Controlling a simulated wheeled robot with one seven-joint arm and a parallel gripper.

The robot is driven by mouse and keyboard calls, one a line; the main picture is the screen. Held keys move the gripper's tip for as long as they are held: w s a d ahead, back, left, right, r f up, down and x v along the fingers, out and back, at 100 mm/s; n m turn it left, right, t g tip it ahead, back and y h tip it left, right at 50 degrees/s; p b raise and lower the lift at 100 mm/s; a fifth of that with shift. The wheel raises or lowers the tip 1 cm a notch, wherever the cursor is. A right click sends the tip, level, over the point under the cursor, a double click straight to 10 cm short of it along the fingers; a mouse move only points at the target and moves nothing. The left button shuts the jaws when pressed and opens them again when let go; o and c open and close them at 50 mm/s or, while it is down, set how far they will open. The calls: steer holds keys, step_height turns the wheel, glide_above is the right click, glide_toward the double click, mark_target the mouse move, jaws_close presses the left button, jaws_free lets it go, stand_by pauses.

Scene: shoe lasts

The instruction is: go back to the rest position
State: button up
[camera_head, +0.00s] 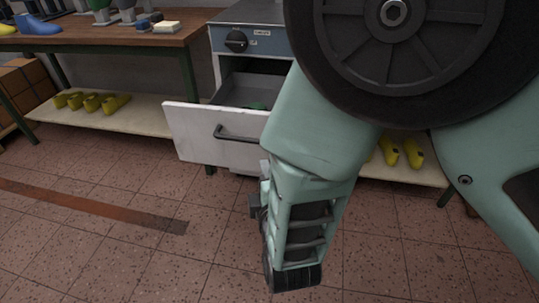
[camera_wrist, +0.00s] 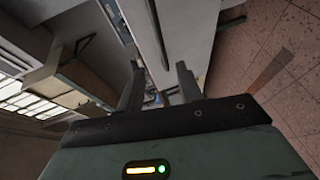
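My gripper (camera_wrist: 158,78) shows in the wrist view with its two fingers apart and nothing held between them. In the head view my arm fills the centre and right and mostly hides the gripper, in front of the pulled-out drawer. The drawer's white front (camera_head: 195,137) with its dark handle (camera_head: 236,134) stands open below the grey-blue cabinet (camera_head: 262,42). Something green (camera_head: 258,106) lies inside the drawer, partly hidden by my arm.
A wooden workbench (camera_head: 110,38) at left carries a blue shoe last (camera_head: 38,25) and a pale block (camera_head: 167,27). Yellow lasts (camera_head: 92,103) lie on the low shelf (camera_head: 135,113) below. More yellow lasts (camera_head: 413,153) lie right of the cabinet. The tiled floor at left is clear.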

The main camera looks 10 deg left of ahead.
steer(key=shift+s+d, duration=0.1)
steer(key=shift+s, duration=0.2)
stand_by(0.4)
steer(key=s+d+r+m+g+h, duration=0.2)
steer(key=s+d+r+m+g, duration=0.25)
steer(key=s+d, duration=0.2)
steer(key=s+d+r+m+g+h+p, duration=0.1)
steer(key=s+d+r+m+g, duration=0.4)
steer(key=d, duration=0.3)
steer(key=s+d+r+m+g+h, duration=0.2)
steer(key=s+d+r+m+g, duration=0.15)
steer(key=s+d+g, duration=0.3)
step_height(320, 180, up, 14)
steer(key=t+p, duration=0.1)
steer(key=p, duration=1.4)
steer(key=shift+d+m, duration=0.25)
steer(key=shift+m, duration=0.05)
